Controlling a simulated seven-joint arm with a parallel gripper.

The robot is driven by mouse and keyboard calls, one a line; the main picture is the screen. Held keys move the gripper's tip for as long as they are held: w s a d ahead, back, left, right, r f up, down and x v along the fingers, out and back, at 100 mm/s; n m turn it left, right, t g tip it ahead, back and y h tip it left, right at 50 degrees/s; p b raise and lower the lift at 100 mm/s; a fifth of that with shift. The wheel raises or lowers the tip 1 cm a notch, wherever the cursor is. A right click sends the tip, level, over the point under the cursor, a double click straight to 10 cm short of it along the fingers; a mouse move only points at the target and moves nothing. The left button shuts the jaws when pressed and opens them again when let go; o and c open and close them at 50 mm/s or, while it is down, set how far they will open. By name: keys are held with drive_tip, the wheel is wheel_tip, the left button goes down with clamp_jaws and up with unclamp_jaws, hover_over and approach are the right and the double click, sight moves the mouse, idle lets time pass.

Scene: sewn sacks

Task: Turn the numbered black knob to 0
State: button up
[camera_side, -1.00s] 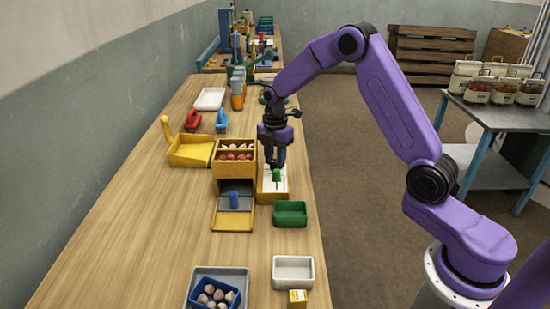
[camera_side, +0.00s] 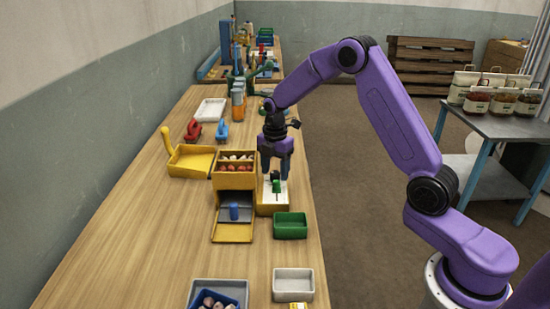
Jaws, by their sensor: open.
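A small box with a white top and yellow sides (camera_side: 272,206) stands near the right edge of the wooden table. A small green part (camera_side: 277,186) sticks up from its white top. A small dark piece shows just behind the green part and may be the black knob; its numbers are too small to read. My gripper (camera_side: 276,176) points down over the back of this box. Its two fingers are apart, one on each side of the dark piece. I cannot tell whether they touch it.
A green tray (camera_side: 290,226) and a white tray (camera_side: 293,285) lie in front.

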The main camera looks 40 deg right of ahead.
sight(275, 173)
wheel_tip(275, 173, up, 17)
drive_tip(key=shift+r, duration=0.15)
idle(0.4)
idle(0.3)
drive_tip(key=s+a+f+m, duration=0.1)
drive_tip(key=s+a+m, duration=0.1)
drive_tip(key=s+a, duration=0.5)
drive_tip(key=s+a+f+m, duration=0.1)
drive_tip(key=s+a, duration=0.3)
drive_tip(key=s, duration=0.5)
drive_tip(key=s+d+f+m, duration=0.1)
drive_tip(key=s+f+m, duration=0.1)
drive_tip(key=s, duration=0.9)
drive_tip(key=s+d+f+m, duration=0.1)
drive_tip(key=s+f+m, duration=0.1)
drive_tip(key=s, duration=0.9)
drive_tip(key=shift+d+f+m, duration=0.3)
drive_tip(key=shift+d+f, duration=0.05)
drive_tip(key=shift+f, duration=0.35)
drive_tip(key=shift+s, duration=0.1)
